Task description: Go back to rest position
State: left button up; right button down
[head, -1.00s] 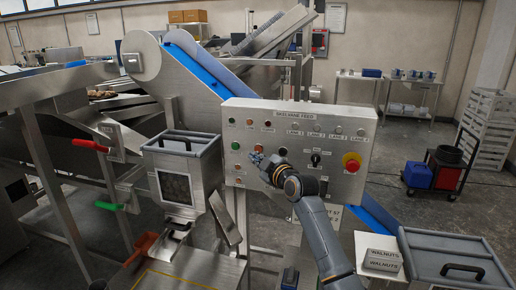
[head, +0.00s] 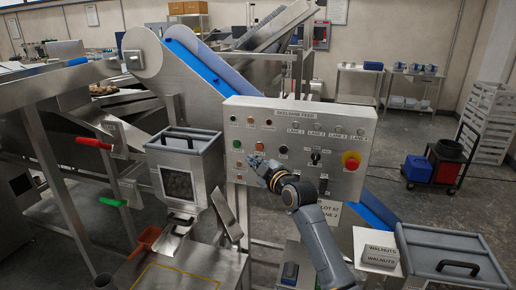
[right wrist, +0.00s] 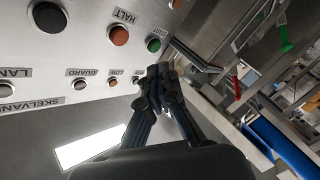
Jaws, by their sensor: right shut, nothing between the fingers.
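My right gripper (head: 254,163) is in front of the lower left part of the grey control panel (head: 330,187) in the head view. In the right wrist view its dark fingers (right wrist: 158,72) are together with nothing between them. The panel's buttons show beside them, including a red one marked HALT (right wrist: 119,35) and a green one (right wrist: 154,44). I cannot tell the exact gap between fingertips and panel; no touch is clear. My left gripper is not in view.
A steel hopper box (head: 207,168) stands left of the panel. A lidded bin (head: 445,244) and WALNUTS signs (head: 380,250) stand at lower right.

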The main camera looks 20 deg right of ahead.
jog(key=shift+f, duration=0.15)
jog(key=s+f+m+g+h, duration=0.15)
jog(key=s+f, duration=0.25)
jog(key=f, duration=0.9)
jog(key=s+d+f+m+g+b, duration=0.1)
jog(key=s+f+m+g, duration=0.3)
jog(key=f, duration=1)
jog(key=s+f+n+g+h, duration=0.1)
jog(key=s+f, duration=0.4)
jog(key=f, duration=0.8)
jog(key=s+f+m+g, duration=0.3)
jog(key=s+f+g, duration=0.1)
jog(key=s+f, duration=1.4)
jog(key=s+f+g, duration=0.1)
jog(key=s+f, duration=0.3)
jog(key=s, duration=0.8)
jog(key=s+f+m+g+b, duration=0.1)
jog(key=s+f, duration=0.4)
jog(key=s, duration=0.7)
jog(key=s+f+m+g+h, duration=0.1)
jog(key=s+f+g, duration=0.2)
jog(key=s, duration=1)
notch_tip(320, 180, down, 2)
jog(key=shift+d+f, duration=0.1)
jog(key=shift+d, duration=0.05)
